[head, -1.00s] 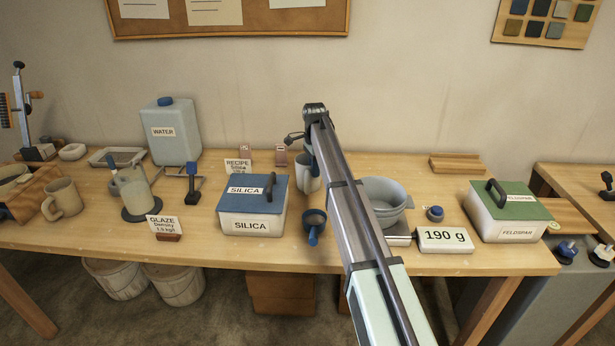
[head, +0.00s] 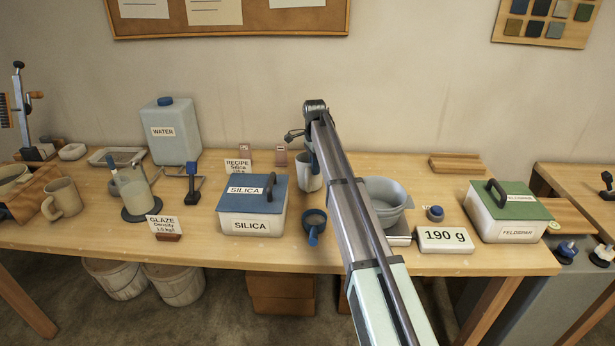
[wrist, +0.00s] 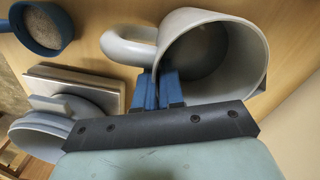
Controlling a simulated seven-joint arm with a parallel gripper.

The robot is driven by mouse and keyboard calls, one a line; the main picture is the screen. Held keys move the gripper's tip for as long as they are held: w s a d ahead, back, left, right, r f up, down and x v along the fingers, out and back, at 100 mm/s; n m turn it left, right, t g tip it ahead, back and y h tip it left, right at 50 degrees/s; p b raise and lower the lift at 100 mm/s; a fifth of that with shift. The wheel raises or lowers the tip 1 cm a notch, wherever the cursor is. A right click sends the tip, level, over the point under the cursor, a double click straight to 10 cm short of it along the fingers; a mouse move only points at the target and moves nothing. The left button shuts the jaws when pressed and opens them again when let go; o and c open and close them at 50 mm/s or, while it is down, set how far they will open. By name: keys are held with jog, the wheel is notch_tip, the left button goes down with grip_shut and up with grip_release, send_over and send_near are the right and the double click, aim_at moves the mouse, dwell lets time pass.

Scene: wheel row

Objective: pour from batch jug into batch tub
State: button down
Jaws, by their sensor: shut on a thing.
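The batch jug (wrist: 225,60) is a grey, handled vessel, its open mouth facing the wrist camera. My gripper (wrist: 170,90) has its blue fingertips shut on the jug beside its handle. In the head view the jug (head: 306,178) shows left of my arm, which partly hides it. The batch tub (head: 396,194) is a grey bowl to the right of my arm, on the scale, partly hidden by the arm. The tub also shows at the lower left of the wrist view (wrist: 30,140). I cannot tell what the jug holds.
The scale display (head: 445,239) reads 190 g. A blue scoop (head: 313,234) with powder lies left of my arm. The silica box (head: 238,205) stands left of it, the feldspar box (head: 490,222) at the right. A small blue-topped item (head: 435,213) sits near the tub.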

jog(key=shift+r, duration=1.15)
dwell(0.4)
jog(key=shift+r, duration=2.85)
